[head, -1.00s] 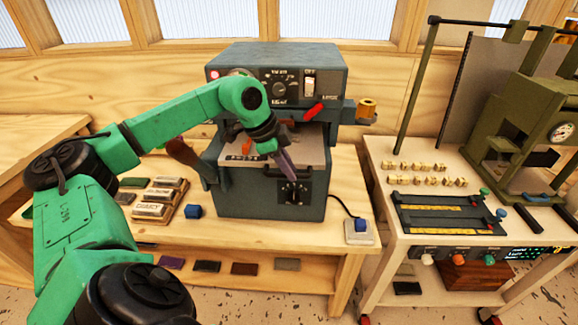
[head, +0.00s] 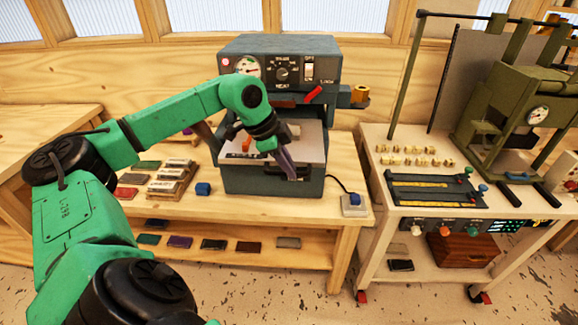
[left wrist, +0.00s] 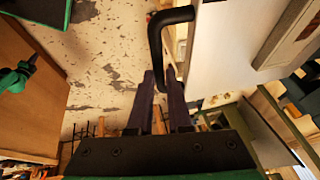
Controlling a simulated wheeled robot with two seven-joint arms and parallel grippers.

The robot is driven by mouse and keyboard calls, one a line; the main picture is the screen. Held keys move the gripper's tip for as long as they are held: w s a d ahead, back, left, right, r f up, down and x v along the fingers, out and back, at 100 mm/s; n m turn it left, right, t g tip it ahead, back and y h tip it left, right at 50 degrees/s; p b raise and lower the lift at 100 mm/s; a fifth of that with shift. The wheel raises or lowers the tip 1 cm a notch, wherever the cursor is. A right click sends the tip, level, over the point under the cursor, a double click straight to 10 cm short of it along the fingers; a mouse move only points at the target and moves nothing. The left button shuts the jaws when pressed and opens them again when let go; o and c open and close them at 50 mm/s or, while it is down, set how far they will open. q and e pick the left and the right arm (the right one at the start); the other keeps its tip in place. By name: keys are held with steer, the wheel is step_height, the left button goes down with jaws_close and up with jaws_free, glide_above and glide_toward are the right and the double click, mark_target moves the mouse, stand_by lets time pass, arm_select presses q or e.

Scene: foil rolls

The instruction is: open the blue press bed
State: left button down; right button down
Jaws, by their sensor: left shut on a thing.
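The blue press (head: 283,60) stands on a wooden table, a blue-grey machine with a dial panel on top. Its bed, with a pale top plate (head: 308,142), juts out at the front below the head. A black handle (left wrist: 172,16) shows close up in the left wrist view. My left gripper (head: 291,176) is at the front of the bed, pointing down, shut on the handle; its two dark fingers (left wrist: 166,98) lie on either side of the bar. The gripper hides part of the bed's front in the head view.
A cart with an olive press (head: 515,110) stands further right. Floor in front is open.

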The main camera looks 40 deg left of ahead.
arm_select(q)
steer(key=c, duration=1.1)
jaws_free()
steer(key=shift+r, duration=0.1)
steer(key=v, duration=1.4)
steer(key=shift+r, duration=0.25)
